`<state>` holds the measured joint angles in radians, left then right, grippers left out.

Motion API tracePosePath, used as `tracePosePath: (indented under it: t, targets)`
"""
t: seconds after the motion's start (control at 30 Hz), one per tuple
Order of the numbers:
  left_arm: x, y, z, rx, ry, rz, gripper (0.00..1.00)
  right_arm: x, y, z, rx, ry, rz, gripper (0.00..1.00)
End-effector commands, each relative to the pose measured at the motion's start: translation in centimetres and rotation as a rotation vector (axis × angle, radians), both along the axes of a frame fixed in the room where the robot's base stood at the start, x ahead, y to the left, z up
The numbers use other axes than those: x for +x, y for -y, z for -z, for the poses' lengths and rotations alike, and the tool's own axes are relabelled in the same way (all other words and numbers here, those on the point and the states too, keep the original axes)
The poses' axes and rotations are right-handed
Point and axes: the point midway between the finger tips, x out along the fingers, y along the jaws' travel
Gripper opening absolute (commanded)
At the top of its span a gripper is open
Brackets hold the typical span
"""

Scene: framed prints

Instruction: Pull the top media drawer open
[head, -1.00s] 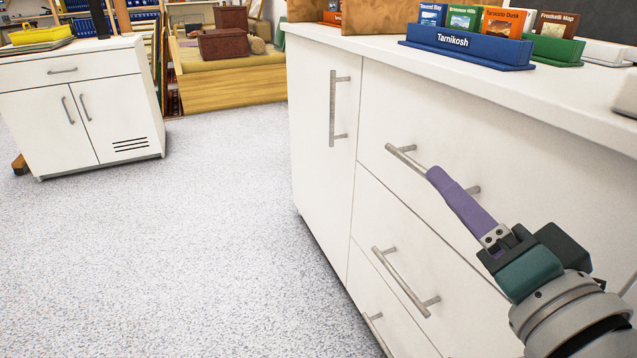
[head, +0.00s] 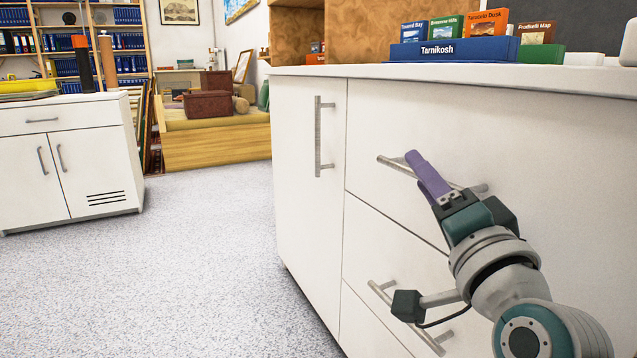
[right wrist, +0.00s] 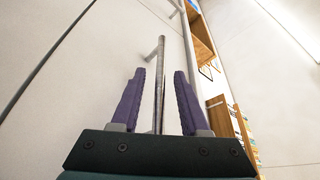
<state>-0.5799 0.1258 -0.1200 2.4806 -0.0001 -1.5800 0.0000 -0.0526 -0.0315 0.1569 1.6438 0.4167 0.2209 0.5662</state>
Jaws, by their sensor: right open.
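The top media drawer (head: 400,122) is a wide white front in the right cabinet and looks closed flush. Its grey bar handle (head: 391,163) runs across the front, partly hidden behind my right gripper (head: 421,168). The right gripper has purple fingers and is open at the handle. In the right wrist view, the handle bar (right wrist: 160,75) lies between the two spread fingers of the right gripper (right wrist: 158,80), with gaps showing on both sides. My left gripper is not in view.
A lower drawer handle (head: 376,290) sits close below my right arm. A tall door with a vertical handle (head: 318,137) is left of the drawers. A blue Tarnikosh box (head: 455,50) stands on the countertop. Open floor (head: 190,260) lies to the left.

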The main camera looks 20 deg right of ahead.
Motion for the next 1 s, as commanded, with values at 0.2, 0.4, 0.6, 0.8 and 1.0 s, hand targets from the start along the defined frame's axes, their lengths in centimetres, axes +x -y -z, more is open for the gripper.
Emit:
tracePosePath:
  t: [0.2,0.4,0.6,0.8,1.0]
  targets:
    - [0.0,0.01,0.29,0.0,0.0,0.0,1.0,0.73,0.16,-0.19,-0.001,-0.002,0.0,0.45]
    - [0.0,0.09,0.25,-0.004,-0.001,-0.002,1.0,0.7,0.16,-0.18,-0.001,-0.002,0.0,0.4]
    - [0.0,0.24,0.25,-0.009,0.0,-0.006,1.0,0.68,0.15,-0.17,-0.001,-0.002,0.0,0.18]
    - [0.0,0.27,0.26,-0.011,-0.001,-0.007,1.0,0.67,0.16,-0.16,-0.001,-0.002,0.0,0.0]
    - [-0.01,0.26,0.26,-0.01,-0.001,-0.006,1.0,0.68,0.15,-0.15,-0.001,-0.002,0.0,0.0]
